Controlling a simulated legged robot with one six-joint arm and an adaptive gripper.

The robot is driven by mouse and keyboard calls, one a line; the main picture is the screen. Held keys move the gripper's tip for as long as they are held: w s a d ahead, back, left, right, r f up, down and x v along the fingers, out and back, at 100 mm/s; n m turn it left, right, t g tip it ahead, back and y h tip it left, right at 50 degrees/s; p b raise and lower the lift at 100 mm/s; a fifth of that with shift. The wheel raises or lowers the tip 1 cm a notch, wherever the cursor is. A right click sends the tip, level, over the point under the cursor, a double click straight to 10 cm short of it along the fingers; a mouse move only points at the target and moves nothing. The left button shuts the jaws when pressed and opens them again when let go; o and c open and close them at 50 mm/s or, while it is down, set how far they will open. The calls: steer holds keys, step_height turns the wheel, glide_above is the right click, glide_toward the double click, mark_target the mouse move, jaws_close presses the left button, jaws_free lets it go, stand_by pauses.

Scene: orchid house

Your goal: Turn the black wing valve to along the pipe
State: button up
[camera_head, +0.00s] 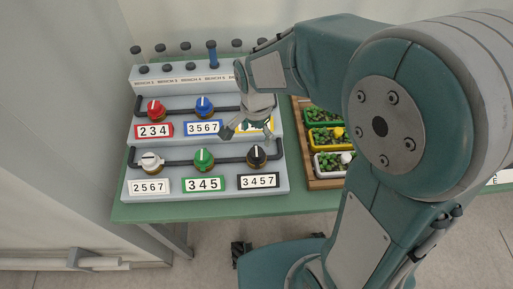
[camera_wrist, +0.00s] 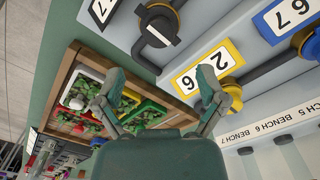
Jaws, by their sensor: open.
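The black wing valve (camera_head: 257,155) sits at the right end of the lower pipe (camera_head: 229,159) on the grey stepped panel, above the 3457 label (camera_head: 258,180). In the head view its wing looks upright, across the pipe, but it is small. In the wrist view the black valve (camera_wrist: 160,27) shows at the top, with a white mark on it. My gripper (camera_head: 247,131) is open and empty, above the panel near the yellow label and apart from the black valve. In the wrist view its two fingers (camera_wrist: 163,88) are spread, with the black valve beyond them.
Red (camera_head: 156,110), blue (camera_head: 204,107), white (camera_head: 152,162) and green (camera_head: 204,159) valves share the panel. The yellow label (camera_wrist: 208,70) lies close to my gripper. A wooden tray (camera_head: 300,139) of seedling pots stands right of the panel. My arm hides part of the bench.

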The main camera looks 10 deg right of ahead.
mark_target(256, 151)
step_height(256, 151, down, 8)
steer(key=shift+r, duration=0.2)
steer(key=c, duration=1.2)
